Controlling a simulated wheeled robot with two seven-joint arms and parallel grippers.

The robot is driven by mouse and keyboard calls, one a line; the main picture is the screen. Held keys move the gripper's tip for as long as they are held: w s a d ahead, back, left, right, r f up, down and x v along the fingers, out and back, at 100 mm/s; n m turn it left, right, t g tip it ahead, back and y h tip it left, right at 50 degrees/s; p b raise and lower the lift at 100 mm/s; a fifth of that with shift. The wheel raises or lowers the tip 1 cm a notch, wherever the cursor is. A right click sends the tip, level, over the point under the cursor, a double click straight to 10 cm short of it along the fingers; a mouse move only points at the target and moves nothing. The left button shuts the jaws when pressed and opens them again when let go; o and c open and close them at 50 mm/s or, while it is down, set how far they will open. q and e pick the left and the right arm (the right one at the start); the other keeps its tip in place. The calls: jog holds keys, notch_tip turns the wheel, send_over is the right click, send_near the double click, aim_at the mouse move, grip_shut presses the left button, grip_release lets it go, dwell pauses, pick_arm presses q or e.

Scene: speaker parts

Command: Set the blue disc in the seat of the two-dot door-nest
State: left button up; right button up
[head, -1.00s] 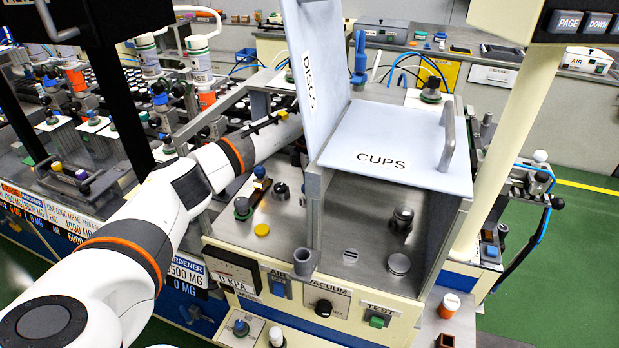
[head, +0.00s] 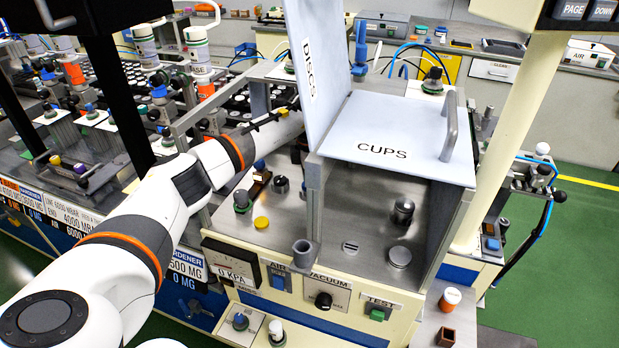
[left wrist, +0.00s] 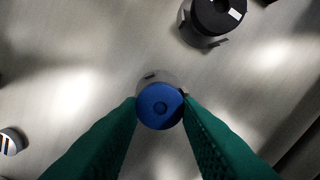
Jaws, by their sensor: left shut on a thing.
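In the left wrist view my left gripper (left wrist: 160,112) is shut on the blue disc (left wrist: 160,106), its green fingers on either side of it. The disc is over a grey round part (left wrist: 152,77), which it mostly covers; whether they touch I cannot tell. A dark round part (left wrist: 218,12) with a white mark stands at the top. Another small marked part (left wrist: 12,140) is at the left edge. I cannot tell which is the two-dot nest. In the head view my left arm reaches behind the raised DISCS door (head: 317,50), hiding the gripper and disc. My right gripper is not in view.
The CUPS lid (head: 400,125) covers a compartment with metal round parts (head: 399,257) on its floor. The raised door and a cream post (head: 515,120) are obstacles.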

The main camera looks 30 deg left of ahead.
pick_arm(q)
jog(key=shift+f, duration=0.2)
jog(key=o, duration=1.1)
notch_tip(320, 180, up, 7)
jog(key=shift+f+b, duration=0.2)
jog(key=shift+b, duration=0.85)
jog(key=shift+r, duration=0.5)
